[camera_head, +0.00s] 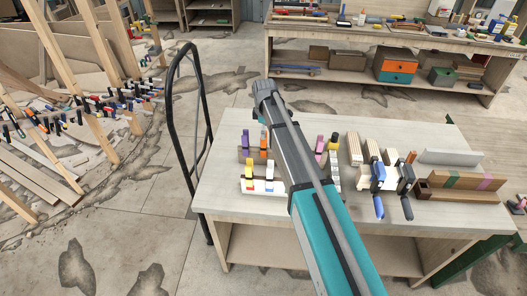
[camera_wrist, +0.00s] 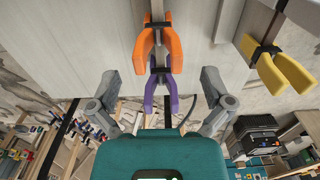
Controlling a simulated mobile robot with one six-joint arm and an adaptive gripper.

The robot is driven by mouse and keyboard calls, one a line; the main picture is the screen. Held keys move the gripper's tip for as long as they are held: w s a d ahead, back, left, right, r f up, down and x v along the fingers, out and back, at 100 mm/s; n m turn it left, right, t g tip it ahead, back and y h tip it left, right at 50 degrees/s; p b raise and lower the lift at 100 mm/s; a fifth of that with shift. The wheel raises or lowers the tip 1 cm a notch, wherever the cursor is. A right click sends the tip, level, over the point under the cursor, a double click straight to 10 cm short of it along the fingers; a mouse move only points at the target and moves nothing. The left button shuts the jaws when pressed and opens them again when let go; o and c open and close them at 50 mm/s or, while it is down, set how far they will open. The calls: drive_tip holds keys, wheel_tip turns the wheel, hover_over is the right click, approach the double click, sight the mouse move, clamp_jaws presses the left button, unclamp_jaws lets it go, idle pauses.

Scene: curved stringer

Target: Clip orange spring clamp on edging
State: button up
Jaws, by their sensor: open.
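An orange spring clamp (camera_wrist: 157,46) is at the top middle of the wrist view, its handles spread toward me, on a thin upright strip. A purple spring clamp (camera_wrist: 160,88) shows just below it, between my fingers in the picture. In the head view an orange clamp (camera_head: 263,143) stands on the workbench, left of my arm. My gripper (camera_wrist: 159,80) is open and empty, its fingers apart on either side. In the head view my arm hides most of it. A curved wooden edging (camera_head: 108,103) with many clamps seems to stand at the left.
The workbench (camera_head: 228,205) holds yellow clamps (camera_head: 248,170), wooden blocks (camera_head: 372,152) and blue-and-black clamps (camera_head: 378,180). A black curved rail (camera_head: 172,110) stands at its left. A back bench (camera_head: 350,60) holds tools and boxes. Floor is open between workbench and edging.

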drive_tip(key=shift+f, duration=0.3)
wheel_tip(320, 180, down, 5)
drive_tip(key=b, duration=0.5)
drive_tip(key=shift+w+a, duration=0.15)
drive_tip(key=shift+r, duration=0.1)
idle(0.7)
drive_tip(key=c, duration=1.3)
drive_tip(key=shift+r, duration=0.1)
wheel_tip(320, 180, up, 10)
drive_tip(key=p, duration=0.9)
drive_tip(key=shift+p, duration=0.4)
